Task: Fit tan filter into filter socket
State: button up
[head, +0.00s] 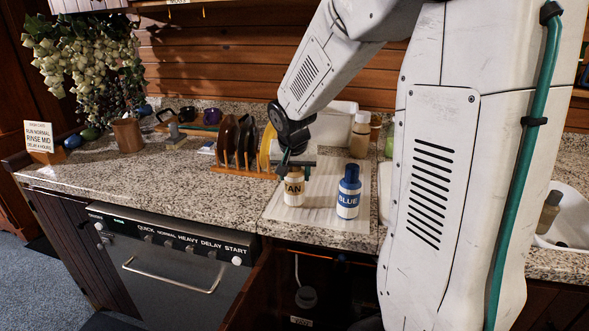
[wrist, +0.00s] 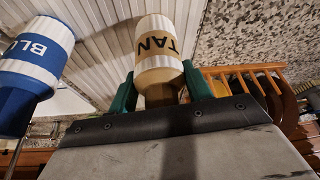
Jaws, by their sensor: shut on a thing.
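The tan filter (head: 293,190) is a white bottle-like cartridge with a tan band lettered TAN. It is upright at the left part of a ribbed white mat (head: 318,213). My gripper (head: 295,168) is shut around its upper part from above. In the wrist view the tan filter (wrist: 160,45) sits between the green fingers (wrist: 158,92). I cannot tell whether its base touches the mat.
A blue filter (head: 348,192) stands close on the right of the tan one; it also shows in the wrist view (wrist: 35,55). A wooden rack (head: 243,171) of plates is at the left. A tan bottle (head: 360,135) stands behind. The counter's left front is clear.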

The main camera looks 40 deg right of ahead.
dwell(0.3)
jog(key=o, duration=1.3)
jog(key=v, duration=0.7)
jog(key=shift+s+a+r, duration=0.1)
jog(key=shift+r, duration=0.2)
jog(key=s+a+n+y, duration=0.1)
jog(key=s+a+n, duration=0.1)
jog(key=s+a, duration=0.3)
jog(key=s+a+n+g+y, duration=0.1)
jog(key=s+a+n, duration=0.2)
jog(key=s, duration=0.8)
jog(key=s+a+r+n+g+y, duration=0.1)
jog(key=s+a+n, duration=0.2)
jog(key=s+a, duration=0.3)
jog(key=shift+s+a+r, duration=0.1)
jog(key=shift+s+a, duration=0.1)
jog(key=shift+s, duration=0.5)
jog(key=shift+s+a, duration=0.15)
jog(key=shift+s, duration=0.6)
